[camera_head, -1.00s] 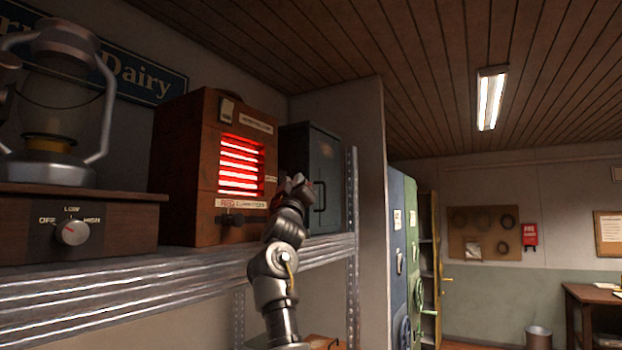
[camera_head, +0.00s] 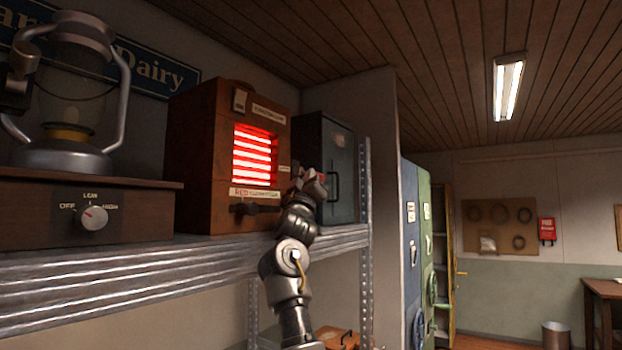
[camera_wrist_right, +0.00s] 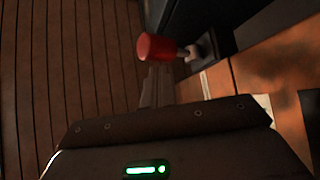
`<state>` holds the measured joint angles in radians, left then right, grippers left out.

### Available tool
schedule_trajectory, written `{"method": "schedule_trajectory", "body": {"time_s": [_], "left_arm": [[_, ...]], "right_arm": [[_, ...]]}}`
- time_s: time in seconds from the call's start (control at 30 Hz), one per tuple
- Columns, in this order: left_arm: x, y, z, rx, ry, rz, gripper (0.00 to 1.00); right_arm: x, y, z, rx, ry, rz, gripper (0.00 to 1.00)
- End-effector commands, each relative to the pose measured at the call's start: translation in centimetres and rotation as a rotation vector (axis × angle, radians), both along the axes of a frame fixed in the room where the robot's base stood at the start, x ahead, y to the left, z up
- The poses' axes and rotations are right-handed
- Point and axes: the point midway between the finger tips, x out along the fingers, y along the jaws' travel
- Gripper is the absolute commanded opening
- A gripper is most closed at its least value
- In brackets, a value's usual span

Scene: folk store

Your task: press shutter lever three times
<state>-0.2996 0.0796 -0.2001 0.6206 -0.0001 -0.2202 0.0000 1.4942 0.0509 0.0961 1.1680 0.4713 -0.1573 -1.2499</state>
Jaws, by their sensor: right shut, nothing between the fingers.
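The wooden signal box (camera_head: 205,160) stands on the metal shelf, with a red-lit slatted shutter window (camera_head: 255,154) in its front. In the right wrist view the shutter lever's red knob (camera_wrist_right: 157,47) sits on a short metal stem from a dark mount (camera_wrist_right: 208,48) beside the wood. My right gripper (camera_head: 308,183) is at the box's right side, with a bit of red showing by its tip. In the wrist view its fingers (camera_wrist_right: 156,88) are shut and empty, close to the knob; contact cannot be told.
A lantern (camera_head: 75,100) on a wooden base with a dial (camera_head: 94,217) stands left on the shelf (camera_head: 130,275). A dark metal cabinet (camera_head: 327,165) stands close behind my right gripper. Blue and green lockers (camera_head: 425,240) are further right. The space before the shelf looks free.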

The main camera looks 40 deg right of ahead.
Motion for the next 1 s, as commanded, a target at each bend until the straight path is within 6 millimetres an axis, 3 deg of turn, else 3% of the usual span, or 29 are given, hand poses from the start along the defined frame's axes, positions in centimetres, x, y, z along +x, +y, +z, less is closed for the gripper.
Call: {"method": "schedule_trajectory", "body": {"time_s": [0.03, 0.3, 1.0], "left_arm": [[0.0, 0.0, -1.4, 0.0, 0.0, 0.0, 0.0], [0.0, 0.0, -4.2, 0.0, 0.001, 0.0, 0.0], [-0.1, 0.0, -4.6, 0.0, 0.001, 0.0, 0.0]], "right_arm": [[-0.4, 0.5, -1.5, 0.001, 0.0, 0.001, 0.0], [-2.8, 2.7, -3.6, -0.001, -0.006, -0.001, 0.0], [-3.6, 3.3, -3.8, -0.002, -0.006, -0.002, 0.0]]}}
